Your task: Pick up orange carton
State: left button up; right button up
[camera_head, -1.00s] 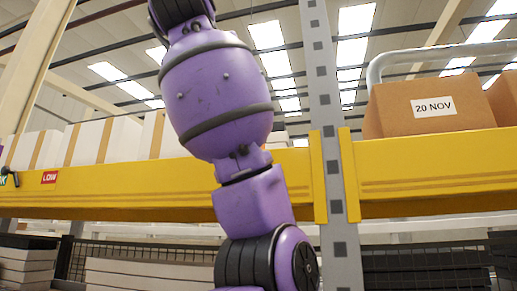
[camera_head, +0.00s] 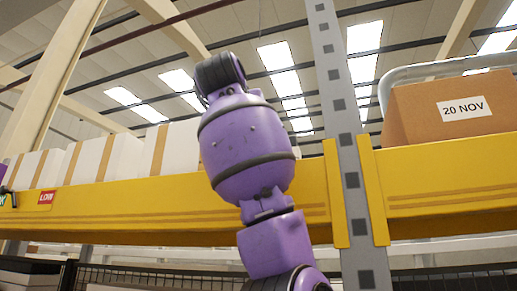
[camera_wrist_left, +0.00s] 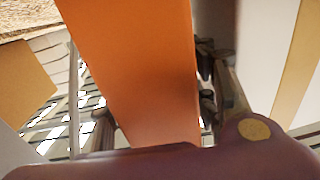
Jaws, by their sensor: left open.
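The orange carton (camera_wrist_left: 135,65) fills the middle of the left wrist view as a tall, smooth orange face. It runs from the top edge down to my purple wrist housing. My left gripper (camera_wrist_left: 150,95) is open, with dark finger parts on both sides of the carton. The right-hand finger looks close to the carton's side; I cannot tell whether it touches. The carton's lower end is hidden behind my wrist. In the head view I cannot make out the orange carton. A purple arm of mine crosses the middle there, and no right gripper shows.
A yellow shelf beam (camera_head: 450,180) and a grey upright (camera_head: 345,130) stand close by my arm. A brown box (camera_head: 450,108) marked "20 NOV" sits on the shelf at right. White cartons with tan bands (camera_head: 105,158) line the shelf at left.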

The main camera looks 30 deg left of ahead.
pick_arm(q)
jog(key=shift+w+a, duration=0.1)
jog(key=shift+w, duration=0.15)
pick_arm(e)
jog(key=shift+a, duration=0.25)
pick_arm(q)
jog(key=c, duration=1.2)
pick_arm(e)
jog(key=shift+s+d, duration=0.1)
jog(key=shift+d, duration=0.05)
pick_arm(q)
jog(key=shift+r, duration=0.1)
jog(key=shift+w, duration=0.1)
pick_arm(e)
jog(key=shift+s, duration=0.2)
